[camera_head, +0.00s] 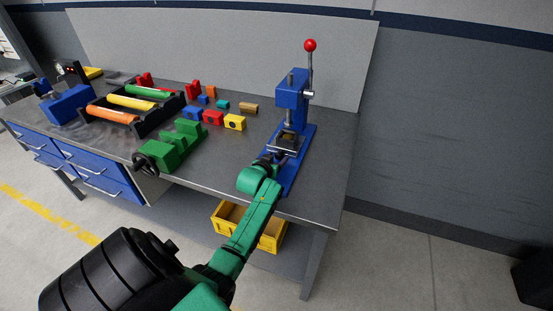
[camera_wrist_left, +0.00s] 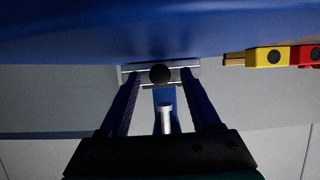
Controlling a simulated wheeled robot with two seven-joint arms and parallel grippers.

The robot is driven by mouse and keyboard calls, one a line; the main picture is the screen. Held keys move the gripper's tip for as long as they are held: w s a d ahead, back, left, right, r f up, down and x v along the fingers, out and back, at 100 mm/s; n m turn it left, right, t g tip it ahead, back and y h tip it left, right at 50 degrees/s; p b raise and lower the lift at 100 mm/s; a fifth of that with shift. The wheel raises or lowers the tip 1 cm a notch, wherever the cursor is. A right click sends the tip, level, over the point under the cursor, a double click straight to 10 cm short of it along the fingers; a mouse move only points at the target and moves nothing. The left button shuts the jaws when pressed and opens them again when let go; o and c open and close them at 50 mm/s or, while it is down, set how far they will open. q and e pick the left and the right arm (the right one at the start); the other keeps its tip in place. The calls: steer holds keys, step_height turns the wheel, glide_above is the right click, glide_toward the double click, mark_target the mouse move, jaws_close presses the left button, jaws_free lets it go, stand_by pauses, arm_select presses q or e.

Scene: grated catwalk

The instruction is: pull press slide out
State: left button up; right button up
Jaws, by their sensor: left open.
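A blue arbor press (camera_head: 291,92) with a red ball-topped lever stands on the right part of the workbench. Its slide (camera_head: 286,143), a pale metal piece with a dark part on it, sits low in the press under the ram. My left gripper (camera_head: 272,160) is at the front of the press, its fingers mostly hidden by my green wrist. In the left wrist view my open fingers (camera_wrist_left: 160,82) point at a metal bar (camera_wrist_left: 189,75) with a round black knob (camera_wrist_left: 160,74). The knob lies between the fingertips; I cannot tell whether they touch it.
A green vise (camera_head: 170,147) and several coloured blocks (camera_head: 213,117) lie left of the press. A black rack with coloured rollers (camera_head: 132,102) stands farther left. A yellow crate (camera_head: 268,236) is below the bench. The bench top right of the press is clear.

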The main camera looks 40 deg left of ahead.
arm_select(q)
steer(key=shift+w, duration=0.1)
steer(key=shift+f, duration=0.1)
jaws_close()
stand_by(1.3)
